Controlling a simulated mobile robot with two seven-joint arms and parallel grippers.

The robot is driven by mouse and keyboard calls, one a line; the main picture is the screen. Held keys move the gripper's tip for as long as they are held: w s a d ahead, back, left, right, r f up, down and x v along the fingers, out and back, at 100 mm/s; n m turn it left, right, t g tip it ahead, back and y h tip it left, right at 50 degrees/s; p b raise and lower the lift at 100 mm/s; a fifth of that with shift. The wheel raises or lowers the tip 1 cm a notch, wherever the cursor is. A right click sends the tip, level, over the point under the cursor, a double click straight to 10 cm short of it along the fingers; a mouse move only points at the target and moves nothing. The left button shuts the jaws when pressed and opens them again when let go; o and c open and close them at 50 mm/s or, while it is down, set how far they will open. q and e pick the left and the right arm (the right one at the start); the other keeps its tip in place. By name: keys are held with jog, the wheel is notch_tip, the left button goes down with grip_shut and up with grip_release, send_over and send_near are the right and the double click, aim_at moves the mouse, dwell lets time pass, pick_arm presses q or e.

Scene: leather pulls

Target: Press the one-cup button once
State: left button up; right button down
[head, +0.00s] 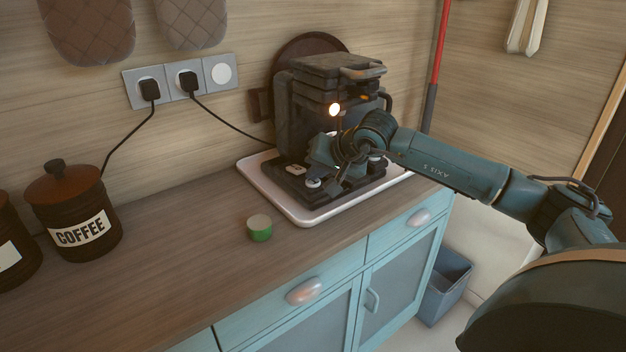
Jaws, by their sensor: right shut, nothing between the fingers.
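A dark coffee machine (302,90) stands on a white tray (298,217) at the back of the counter. A round light (334,109) glows on its front. On its low front base are small pale parts, one a rectangular piece (295,169) and one a round piece (313,183); I cannot tell which is the one-cup button. My right gripper (321,166) is shut and empty, right in front of the machine, just above its base. It hides part of the machine's front; I cannot tell whether it touches anything. My left gripper is not in view.
A green-sided round object (260,228) sits on the wooden counter (180,260) in front of the tray. A coffee jar (75,212) stands at the left. Power cords (232,124) run from the wall sockets. A bin (446,286) stands on the floor right of the cabinet.

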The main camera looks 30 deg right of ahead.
aim_at(317, 184)
jog(key=shift+r+p, duration=0.35)
jog(key=shift+r, duration=0.4)
jog(key=shift+r, duration=0.1)
jog(key=shift+r+p, duration=1.65)
jog(key=shift+r, duration=0.8)
jog(key=shift+f, duration=0.1)
